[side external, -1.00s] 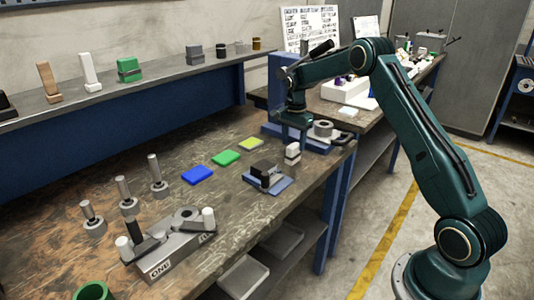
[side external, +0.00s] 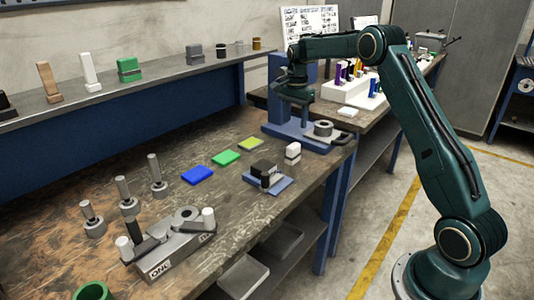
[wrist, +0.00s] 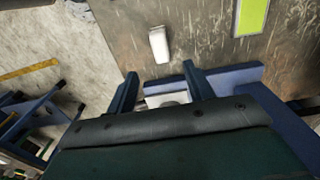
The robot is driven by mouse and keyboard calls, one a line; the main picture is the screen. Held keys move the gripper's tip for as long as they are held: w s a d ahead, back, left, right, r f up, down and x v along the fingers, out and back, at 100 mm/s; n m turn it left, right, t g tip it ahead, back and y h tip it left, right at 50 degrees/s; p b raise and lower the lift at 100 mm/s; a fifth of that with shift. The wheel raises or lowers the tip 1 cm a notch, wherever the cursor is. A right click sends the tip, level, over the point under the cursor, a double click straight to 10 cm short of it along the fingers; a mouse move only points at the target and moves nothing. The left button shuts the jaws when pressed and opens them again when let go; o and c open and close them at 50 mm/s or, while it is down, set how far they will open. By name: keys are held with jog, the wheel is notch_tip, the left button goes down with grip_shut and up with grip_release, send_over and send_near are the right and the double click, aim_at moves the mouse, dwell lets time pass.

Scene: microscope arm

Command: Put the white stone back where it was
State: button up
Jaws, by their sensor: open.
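The white stone (side external: 293,149), a small upright white block with a dark band near its foot, stands on the bench beside a blue plate carrying a black block. It also shows in the wrist view (wrist: 159,45), beyond my fingertips and clear of them. My gripper (side external: 301,112) is above and behind the stone, close to the blue stand. In the wrist view my two fingers (wrist: 160,74) are apart with nothing held between them. The fingertips are small and partly unclear in the side view.
The blue stand (side external: 310,139) with a grey ring (side external: 323,128) is below and beside my gripper. A black block on a blue plate (side external: 279,186) is left of the stone. Yellow (side external: 251,142), green (side external: 225,158) and blue (side external: 197,175) pads lie farther left. A shelf holds several blocks.

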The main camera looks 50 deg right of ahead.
jog(key=s+a+r+n+t, duration=0.3)
jog(key=s+a+r+n, duration=0.5)
jog(key=s+a+r, duration=0.65)
jog(key=s+a+f+n+t, duration=0.1)
jog(key=s+a+n, duration=0.4)
jog(key=s, duration=0.5)
jog(key=s+a+f+n+t, duration=0.1)
jog(key=s+a+n, duration=0.4)
jog(key=s, duration=0.5)
jog(key=shift+a+f+t, duration=0.3)
jog(key=shift+a+f, duration=0.1)
jog(key=shift+f, duration=0.2)
